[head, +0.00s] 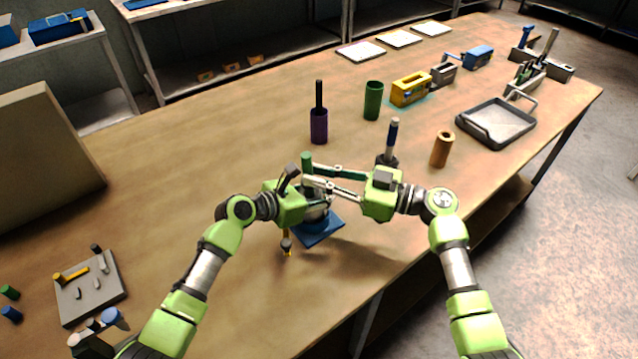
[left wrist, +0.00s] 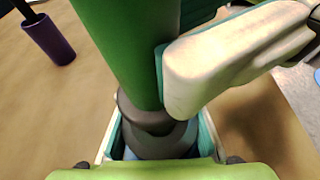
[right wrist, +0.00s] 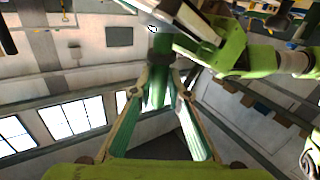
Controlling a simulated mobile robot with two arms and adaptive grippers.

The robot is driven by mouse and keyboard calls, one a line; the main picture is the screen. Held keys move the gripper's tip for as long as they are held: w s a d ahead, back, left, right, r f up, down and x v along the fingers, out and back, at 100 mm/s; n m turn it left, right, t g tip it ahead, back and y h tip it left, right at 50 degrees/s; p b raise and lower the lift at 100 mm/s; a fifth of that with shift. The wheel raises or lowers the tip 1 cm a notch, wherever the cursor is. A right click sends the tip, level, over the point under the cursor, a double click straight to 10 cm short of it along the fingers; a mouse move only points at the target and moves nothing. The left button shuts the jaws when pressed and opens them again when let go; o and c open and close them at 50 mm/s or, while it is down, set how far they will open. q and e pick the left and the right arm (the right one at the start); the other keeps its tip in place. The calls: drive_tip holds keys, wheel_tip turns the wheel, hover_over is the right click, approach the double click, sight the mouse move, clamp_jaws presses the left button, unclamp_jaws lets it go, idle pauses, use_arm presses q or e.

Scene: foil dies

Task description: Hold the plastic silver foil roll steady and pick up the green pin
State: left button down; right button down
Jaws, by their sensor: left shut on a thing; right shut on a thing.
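The green pin (head: 307,161) stands upright out of the silver foil roll (head: 318,213), which sits on a blue base (head: 322,233) near the front of the table. My left gripper (head: 312,197) is shut around the grey roll, which the left wrist view shows between its fingers (left wrist: 158,140). My right gripper (head: 322,178) comes from the right and is shut on the green pin above the roll. In the left wrist view its pale finger crosses the pin (left wrist: 125,50). In the right wrist view the pin (right wrist: 160,45) is at the fingertips. The roll is partly hidden by my grippers.
A grey tray (head: 533,121) lies far right. A peg board (head: 88,305) lies front left. The table's left middle is clear.

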use_arm(q)
drive_tip(key=shift+s+a+f, duration=0.15)
drive_tip(key=shift+a+f, duration=0.05)
drive_tip(key=shift+f, duration=0.35)
drive_tip(key=c, duration=1.5)
unclamp_jaws()
drive_tip(key=shift+a, duration=0.1)
drive_tip(key=shift+o, duration=0.3)
drive_tip(key=shift+a+r, duration=0.1)
drive_tip(key=shift+r, duration=0.2)
use_arm(e)
wheel_tip(320, 180, up, 8)
drive_tip(key=shift+a+f, duration=0.15)
drive_tip(key=shift+a, duration=0.15)
use_arm(q)
drive_tip(key=shift+d+r, duration=0.15)
drive_tip(key=shift+d, duration=0.1)
use_arm(e)
drive_tip(key=shift+d, duration=0.2)
use_arm(q)
drive_tip(key=v, duration=1.1)
drive_tip(key=shift+s+a, duration=0.2)
drive_tip(key=shift+a, duration=0.15)
drive_tip(key=shift+s, duration=0.1)
